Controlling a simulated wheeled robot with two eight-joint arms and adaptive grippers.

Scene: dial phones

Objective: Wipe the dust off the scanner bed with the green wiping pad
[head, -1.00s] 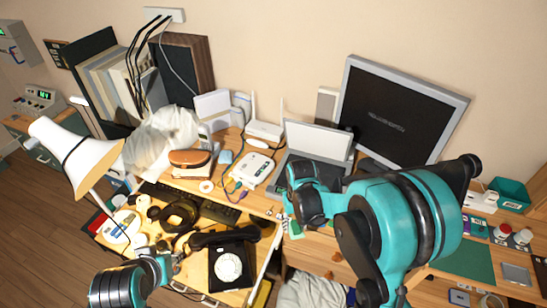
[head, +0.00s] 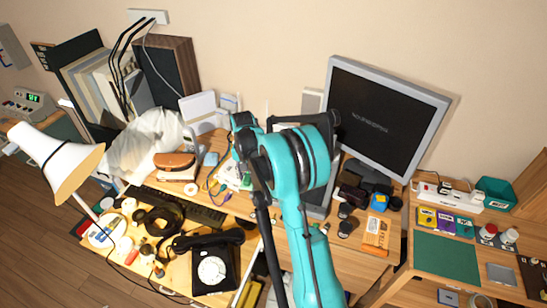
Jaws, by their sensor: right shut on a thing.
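My right arm reaches up through the middle of the head view and bends left at the top. My right gripper (head: 240,155) is at its far end, above the white box behind the desk's keyboard. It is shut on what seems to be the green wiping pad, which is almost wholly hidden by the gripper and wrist. The scanner (head: 319,213) lies behind my right arm; only a grey edge shows to the arm's right. Its bed and any dust on it are hidden. My left gripper is not in view.
A monitor (head: 388,112) stands to the right of my arm. A black dial phone (head: 212,268), a keyboard (head: 175,204) and a white lamp (head: 62,165) are at the left. A green mat (head: 446,258) covers part of the right table.

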